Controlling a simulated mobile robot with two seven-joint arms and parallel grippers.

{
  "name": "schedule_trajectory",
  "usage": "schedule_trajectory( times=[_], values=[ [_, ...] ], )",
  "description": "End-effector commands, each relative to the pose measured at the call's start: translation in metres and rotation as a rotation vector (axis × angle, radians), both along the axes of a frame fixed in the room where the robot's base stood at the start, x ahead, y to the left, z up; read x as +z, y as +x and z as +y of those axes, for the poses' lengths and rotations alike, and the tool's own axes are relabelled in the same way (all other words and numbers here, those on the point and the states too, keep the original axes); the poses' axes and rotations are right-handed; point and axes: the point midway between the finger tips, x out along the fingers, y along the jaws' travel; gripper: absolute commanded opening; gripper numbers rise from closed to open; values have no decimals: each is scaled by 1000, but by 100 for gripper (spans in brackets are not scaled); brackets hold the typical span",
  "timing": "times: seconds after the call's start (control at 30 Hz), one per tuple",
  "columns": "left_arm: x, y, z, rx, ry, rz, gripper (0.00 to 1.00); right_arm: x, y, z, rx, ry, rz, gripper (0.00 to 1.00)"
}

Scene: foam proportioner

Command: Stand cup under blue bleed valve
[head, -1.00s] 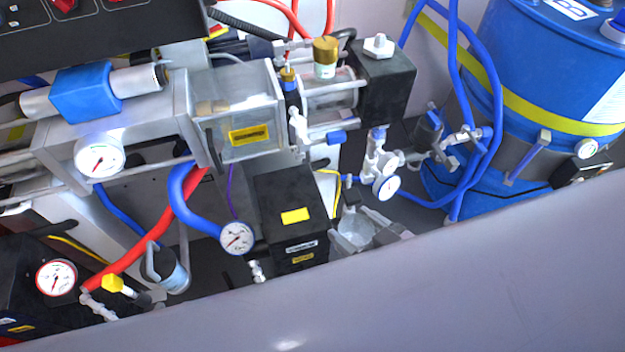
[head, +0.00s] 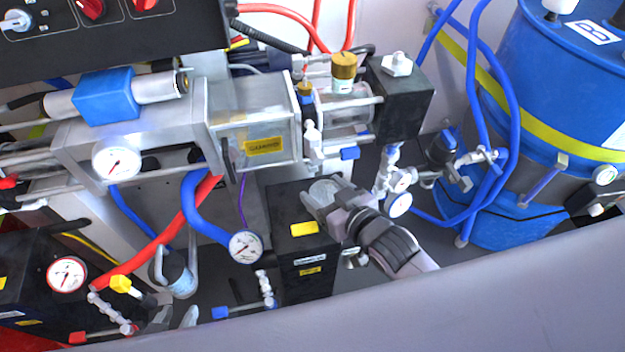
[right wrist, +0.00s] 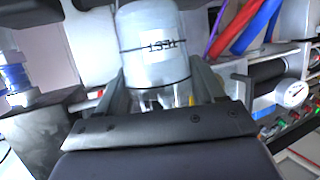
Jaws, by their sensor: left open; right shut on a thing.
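The clear cup (head: 323,190) is in my right gripper (head: 332,205), shut on it, over the top of the black box with a yellow label. In the right wrist view the cup (right wrist: 152,45) shows a label and a dark band, between the fingers (right wrist: 163,92). A valve with a blue handle (head: 350,153) is on the pump, just above the cup in the picture; whether the cup is directly below its outlet, or touches the box, I cannot tell. Another blue handle (head: 220,313) sits low at the front.
The black box (head: 290,205) has some bare top left of the cup. Pressure gauges (head: 399,204) hang close to the right of my right gripper. A blue hose with a gauge (head: 245,247) is to the left. A blue drum (head: 570,90) stands at the right.

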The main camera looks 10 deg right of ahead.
Motion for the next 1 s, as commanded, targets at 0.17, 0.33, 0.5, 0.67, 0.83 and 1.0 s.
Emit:
schedule_trajectory(
  times=[0.17,0.33,0.5,0.67,0.83,1.0],
  values=[
    [0,0,0,0,0,0,43,0,10,4,0,0,-1,39],
    [-1,0,0,0,0,0,43,1,32,12,1,1,-3,39],
    [-3,0,0,0,0,0,43,-10,44,17,1,-1,5,39],
    [-3,0,0,0,0,0,43,-15,44,17,2,1,0,39],
    [-3,0,0,0,0,0,43,-15,43,17,1,0,0,39],
    [-5,0,0,0,0,0,43,-19,43,17,1,0,1,71]
  ],
)
